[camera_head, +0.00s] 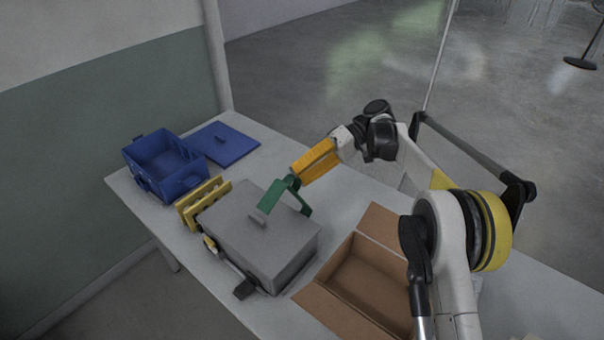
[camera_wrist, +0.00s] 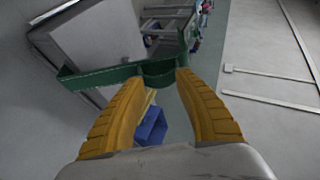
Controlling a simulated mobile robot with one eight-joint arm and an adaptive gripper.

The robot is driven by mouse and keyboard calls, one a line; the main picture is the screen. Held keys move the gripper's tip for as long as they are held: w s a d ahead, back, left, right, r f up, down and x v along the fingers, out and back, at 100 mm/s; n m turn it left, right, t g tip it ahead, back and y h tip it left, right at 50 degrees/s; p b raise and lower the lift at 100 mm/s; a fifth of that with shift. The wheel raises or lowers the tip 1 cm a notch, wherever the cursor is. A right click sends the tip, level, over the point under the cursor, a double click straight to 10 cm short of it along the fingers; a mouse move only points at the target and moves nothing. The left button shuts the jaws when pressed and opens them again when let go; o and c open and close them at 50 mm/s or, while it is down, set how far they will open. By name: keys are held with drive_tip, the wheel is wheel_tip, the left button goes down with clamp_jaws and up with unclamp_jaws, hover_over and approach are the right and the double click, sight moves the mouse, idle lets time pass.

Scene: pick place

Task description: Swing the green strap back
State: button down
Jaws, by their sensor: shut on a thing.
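The green strap (camera_head: 273,194) is on the grey lidded box (camera_head: 262,234), raised in an angled shape at the box's far right side. It also shows in the wrist view (camera_wrist: 98,77), running across the picture beside the grey box (camera_wrist: 97,38). My gripper (camera_head: 297,176) comes in from the upper right with yellow fingers. In the wrist view my gripper (camera_wrist: 163,75) has its fingertips closed on a part of the strap. The exact contact is partly hidden by the fingers.
An open blue crate (camera_head: 163,166) and its blue lid (camera_head: 222,143) are at the table's far left. A yellow rack-like piece (camera_head: 203,203) stands beside the grey box. An open cardboard box (camera_head: 367,285) lies right of the grey box. The white table (camera_head: 345,191) is bare behind the boxes.

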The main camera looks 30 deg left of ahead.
drive_tip(key=c, duration=0.8)
unclamp_jaws()
wheel_tip(320, 180, up, 10)
